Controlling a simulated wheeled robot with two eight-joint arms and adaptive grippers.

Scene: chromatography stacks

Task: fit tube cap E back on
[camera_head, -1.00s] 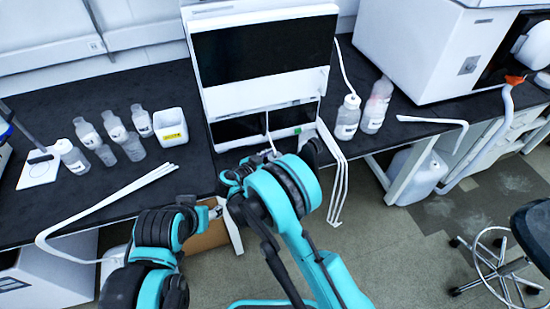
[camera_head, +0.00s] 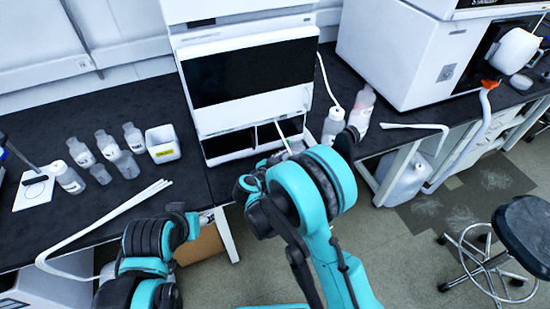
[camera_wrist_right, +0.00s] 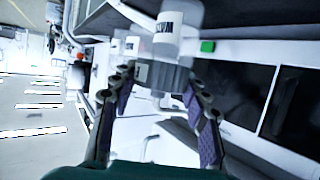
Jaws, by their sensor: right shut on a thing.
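My right gripper (camera_wrist_right: 157,80) has its fingers closed around a greyish, partly see-through piece (camera_wrist_right: 165,76) in the right wrist view. Its letter cannot be read, so I cannot confirm it is cap E. Just beyond it is a pale labelled bottle (camera_wrist_right: 167,32); I cannot tell whether they touch. In the head view, two bottles, a white one (camera_head: 333,126) and a pinkish one (camera_head: 362,108), stand right of the white instrument (camera_head: 250,75). My right arm covers the right gripper there. My left gripper (camera_head: 198,220) is at the table's front edge, its fingers unclear.
Several small bottles (camera_head: 80,152) and a white box (camera_head: 163,144) stand on the left of the black bench (camera_head: 120,195). White tubes (camera_head: 120,212) lie across its front left. Another tube (camera_head: 415,127) lies right of the bottles. A stool (camera_head: 525,225) stands at right.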

